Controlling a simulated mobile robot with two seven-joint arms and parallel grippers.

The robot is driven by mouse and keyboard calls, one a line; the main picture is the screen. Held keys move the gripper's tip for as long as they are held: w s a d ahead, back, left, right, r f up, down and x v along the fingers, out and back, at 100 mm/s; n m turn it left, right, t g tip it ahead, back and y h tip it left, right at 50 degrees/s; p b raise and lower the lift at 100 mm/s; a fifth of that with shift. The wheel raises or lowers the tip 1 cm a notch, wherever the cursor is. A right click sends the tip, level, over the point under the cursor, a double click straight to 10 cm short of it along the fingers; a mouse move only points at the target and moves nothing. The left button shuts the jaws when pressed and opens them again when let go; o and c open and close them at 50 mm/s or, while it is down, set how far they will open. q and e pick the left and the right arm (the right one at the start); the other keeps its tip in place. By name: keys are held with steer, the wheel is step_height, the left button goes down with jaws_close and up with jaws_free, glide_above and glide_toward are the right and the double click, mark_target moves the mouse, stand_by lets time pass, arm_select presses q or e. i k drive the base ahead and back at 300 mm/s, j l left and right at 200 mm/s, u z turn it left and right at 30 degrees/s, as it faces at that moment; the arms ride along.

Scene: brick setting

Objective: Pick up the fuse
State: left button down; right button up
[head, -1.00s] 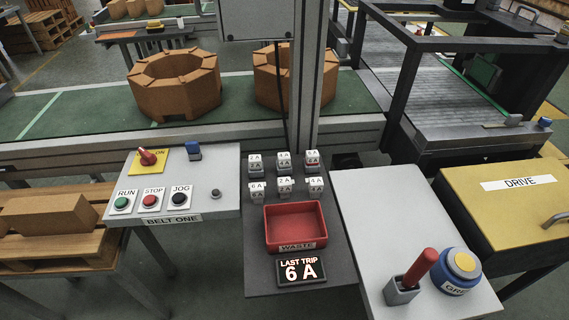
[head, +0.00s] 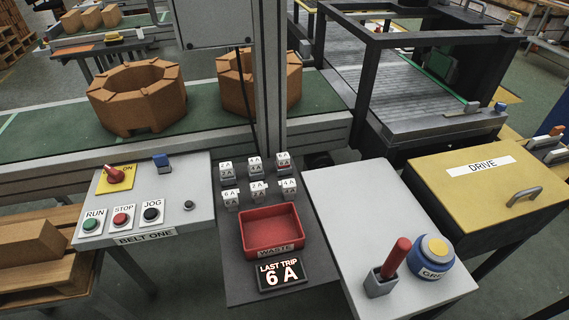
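Several small white fuses stand in two rows on the dark panel behind the red waste tray. The front-left fuse (head: 231,198) seems to read 6 A. The front-middle fuse (head: 259,190) seems to read 2 A, and the front-right fuse (head: 288,188) 4 A. In the back row are a left fuse (head: 226,170), a middle fuse (head: 254,166) and a right fuse (head: 283,162). The right one shows some red; its label is too small to read surely. A display (head: 281,274) reads "LAST TRIP 6 A". Neither gripper is in view.
The red waste tray (head: 243,230) looks empty. Left is the Belt One panel (head: 185,215) with buttons and a red switch. Right is a pale table (head: 340,200) with a red-handled tool (head: 395,258) in a holder and a blue tin (head: 434,262). A grey post (head: 270,90) rises behind the fuses.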

mark_target(283, 159)
steer(key=i+j+z, duration=0.15)
steer(key=j+z, duration=0.3)
steer(key=i+j+z, duration=0.15)
steer(key=j+z, duration=0.7)
steer(key=i+l, duration=0.05)
steer(key=l, duration=0.05)
